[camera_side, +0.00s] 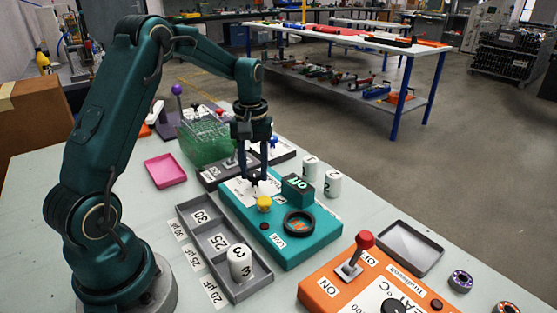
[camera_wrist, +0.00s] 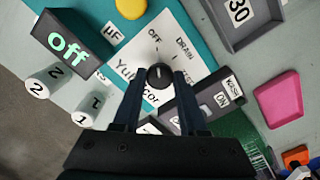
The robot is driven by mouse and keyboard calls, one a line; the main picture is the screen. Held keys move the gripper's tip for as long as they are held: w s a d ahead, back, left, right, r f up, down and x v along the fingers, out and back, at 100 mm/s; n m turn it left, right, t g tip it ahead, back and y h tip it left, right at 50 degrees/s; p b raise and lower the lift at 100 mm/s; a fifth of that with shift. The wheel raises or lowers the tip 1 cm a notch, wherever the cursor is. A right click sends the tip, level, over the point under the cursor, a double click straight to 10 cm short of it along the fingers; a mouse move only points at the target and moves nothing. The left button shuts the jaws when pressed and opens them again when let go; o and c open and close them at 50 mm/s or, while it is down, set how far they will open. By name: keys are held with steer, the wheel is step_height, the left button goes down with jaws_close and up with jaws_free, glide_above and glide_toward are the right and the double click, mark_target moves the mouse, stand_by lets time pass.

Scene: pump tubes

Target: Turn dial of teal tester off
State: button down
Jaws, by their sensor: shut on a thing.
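The teal tester (camera_side: 285,250) lies mid-table in the side view. It has a display box (camera_side: 297,186) reading "off", a yellow button (camera_side: 264,204) and a dark ring socket (camera_side: 299,223). Its round black dial (camera_wrist: 159,75) sits on a white label plate with "OFF" and "DRAIN" printed around it. My gripper (camera_wrist: 158,78) points down over the plate, its two fingers shut on the dial from opposite sides. In the side view my gripper (camera_side: 254,179) hides most of the dial. The dial's light mark is too small to read surely.
A grey compartment tray (camera_side: 222,255) holding a white cylinder (camera_side: 240,262) is in front of the tester. Two white cylinders (camera_wrist: 42,83) stand beside its display. An orange device (camera_side: 345,285) with a red-topped lever, a pink tray (camera_side: 165,171) and a green rack (camera_side: 205,138) are nearby.

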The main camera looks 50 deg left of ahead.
mark_target(255, 174)
steer(key=shift+c, duration=2.2)
jaws_free()
steer(key=shift+r, duration=2.6)
steer(key=shift+d, duration=0.1)
